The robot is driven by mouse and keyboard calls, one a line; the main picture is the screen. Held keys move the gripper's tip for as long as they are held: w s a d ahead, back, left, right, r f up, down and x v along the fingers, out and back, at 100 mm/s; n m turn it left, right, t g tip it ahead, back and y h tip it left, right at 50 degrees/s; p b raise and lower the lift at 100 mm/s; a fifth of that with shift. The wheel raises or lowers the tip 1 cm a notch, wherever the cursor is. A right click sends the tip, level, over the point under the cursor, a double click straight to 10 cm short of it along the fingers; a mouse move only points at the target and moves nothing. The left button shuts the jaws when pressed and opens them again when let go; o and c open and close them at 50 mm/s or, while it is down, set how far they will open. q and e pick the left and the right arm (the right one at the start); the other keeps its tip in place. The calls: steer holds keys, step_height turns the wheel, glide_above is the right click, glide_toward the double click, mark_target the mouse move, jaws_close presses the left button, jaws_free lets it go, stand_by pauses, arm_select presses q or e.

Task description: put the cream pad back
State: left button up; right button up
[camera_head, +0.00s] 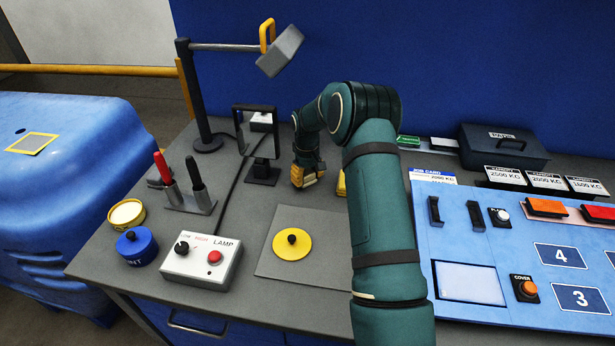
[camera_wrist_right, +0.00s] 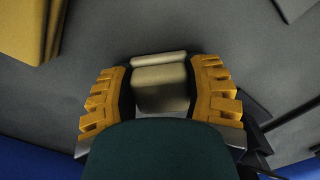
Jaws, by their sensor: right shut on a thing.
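My right gripper (camera_head: 307,180) is low at the back of the table, beside the black-framed stand, with its yellow fingers pointing down. In the right wrist view, the gripper (camera_wrist_right: 162,92) is shut on a cream pad (camera_wrist_right: 160,88), a small pale block with a lighter bar along its far edge. The fingers press on its two sides. In the head view the pad is mostly hidden by the fingers. I cannot tell whether it touches the table. My left gripper is not in view.
A yellow block (camera_head: 341,183) stands just right of the gripper, partly behind my arm. The black-framed stand (camera_head: 260,150) is close on the left. A yellow disc (camera_head: 290,250) lies on a grey plate (camera_head: 318,262) in front. A lamp box (camera_head: 203,262) and blue panel (camera_head: 500,240) flank it.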

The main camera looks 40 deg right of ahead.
mark_target(307, 173)
steer(key=o, duration=1.2)
steer(key=shift+f, duration=0.15)
step_height(307, 173, up, 12)
steer(key=shift+w+r+p, duration=0.1)
steer(key=shift+r+p, duration=0.1)
steer(key=shift+p, duration=0.55)
